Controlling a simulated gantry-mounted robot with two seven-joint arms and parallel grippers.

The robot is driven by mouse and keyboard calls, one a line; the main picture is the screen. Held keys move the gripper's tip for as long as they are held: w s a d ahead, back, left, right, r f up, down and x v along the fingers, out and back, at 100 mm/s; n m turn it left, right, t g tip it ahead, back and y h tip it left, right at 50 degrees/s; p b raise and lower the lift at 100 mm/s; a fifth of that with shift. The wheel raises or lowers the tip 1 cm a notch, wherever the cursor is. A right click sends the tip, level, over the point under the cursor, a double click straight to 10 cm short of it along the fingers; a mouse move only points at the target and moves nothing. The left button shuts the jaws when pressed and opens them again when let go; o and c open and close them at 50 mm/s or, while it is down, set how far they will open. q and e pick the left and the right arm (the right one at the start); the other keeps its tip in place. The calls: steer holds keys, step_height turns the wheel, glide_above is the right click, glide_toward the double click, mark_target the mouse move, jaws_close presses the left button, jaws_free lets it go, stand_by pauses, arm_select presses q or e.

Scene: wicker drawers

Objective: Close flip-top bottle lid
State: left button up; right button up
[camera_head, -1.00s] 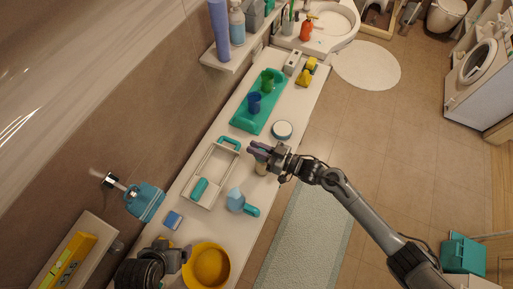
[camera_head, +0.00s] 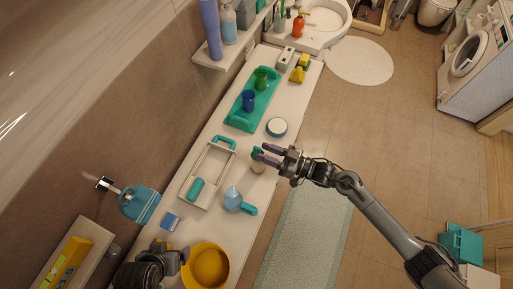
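A small bottle with a cream body (camera_head: 258,167) and a teal top (camera_head: 257,151) stands on the white counter, near its right edge. It is too small to tell whether the lid is up or down. My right gripper (camera_head: 266,153) reaches in from the right, beside the top of the bottle. Its two dark fingers look apart, with nothing clear between them; whether they touch the bottle cannot be told. My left gripper (camera_head: 170,258) is low at the bottom left, beside the yellow bowl, with its fingers hard to make out.
The white counter (camera_head: 225,235) also bears a yellow bowl (camera_head: 206,266), a blue-teal spray-like item (camera_head: 233,199), a white tray frame (camera_head: 209,176), a round white-teal tin (camera_head: 277,127) and a teal tray (camera_head: 240,118) with cups.

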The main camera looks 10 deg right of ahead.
steer(key=v, duration=0.5)
steer(key=shift+s+d, duration=0.1)
